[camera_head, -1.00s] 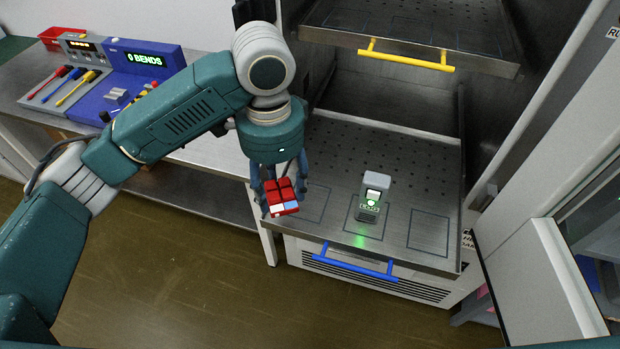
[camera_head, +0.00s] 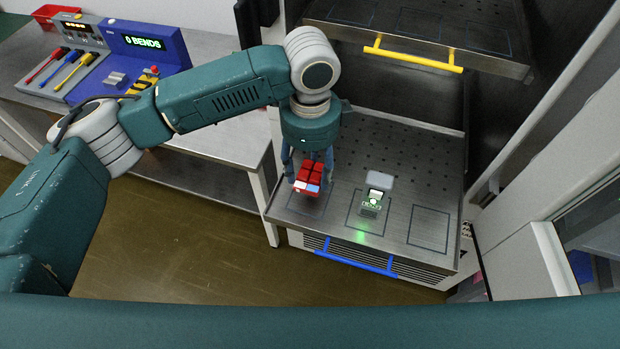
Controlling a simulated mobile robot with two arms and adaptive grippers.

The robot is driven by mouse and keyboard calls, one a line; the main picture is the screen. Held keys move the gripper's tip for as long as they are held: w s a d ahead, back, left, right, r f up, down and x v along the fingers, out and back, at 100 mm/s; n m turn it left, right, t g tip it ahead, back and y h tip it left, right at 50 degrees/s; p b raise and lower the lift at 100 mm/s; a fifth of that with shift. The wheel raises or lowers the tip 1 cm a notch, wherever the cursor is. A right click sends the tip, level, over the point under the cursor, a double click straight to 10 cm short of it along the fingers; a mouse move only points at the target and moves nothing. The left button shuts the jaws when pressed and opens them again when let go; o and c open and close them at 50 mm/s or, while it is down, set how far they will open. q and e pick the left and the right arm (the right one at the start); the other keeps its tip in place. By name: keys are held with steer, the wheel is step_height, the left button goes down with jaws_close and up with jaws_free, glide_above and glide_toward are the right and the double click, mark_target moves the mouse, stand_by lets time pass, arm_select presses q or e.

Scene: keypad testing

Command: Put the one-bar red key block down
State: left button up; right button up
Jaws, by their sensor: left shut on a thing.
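The red key block (camera_head: 308,177) has red keys on top and a pale bar on its front edge. My left gripper (camera_head: 309,168) points down and is shut on it. The block is over the left outlined square (camera_head: 307,207) of the lower pull-out shelf (camera_head: 395,240). I cannot tell whether its underside touches the shelf. My right gripper is not in view.
A grey block with a green light (camera_head: 374,192) stands in the middle square. The right square (camera_head: 430,226) is empty. An upper shelf with a yellow handle (camera_head: 412,54) hangs above. A blue handle (camera_head: 356,257) fronts the lower shelf. A bench with a blue "0 BENDS" console (camera_head: 150,45) is at left.

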mark_target(310, 185)
arm_select(q)
steer(key=shift+f, duration=0.85)
step_height(310, 185, down, 4)
steer(key=shift+f+p, duration=0.1)
steer(key=shift+p, duration=0.5)
steer(key=shift+f, duration=0.1)
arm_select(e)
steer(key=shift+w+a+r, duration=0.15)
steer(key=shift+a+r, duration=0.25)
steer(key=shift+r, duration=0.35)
arm_select(q)
steer(key=o, duration=1.1)
steer(key=shift+f, duration=0.1)
steer(key=shift+o, duration=0.2)
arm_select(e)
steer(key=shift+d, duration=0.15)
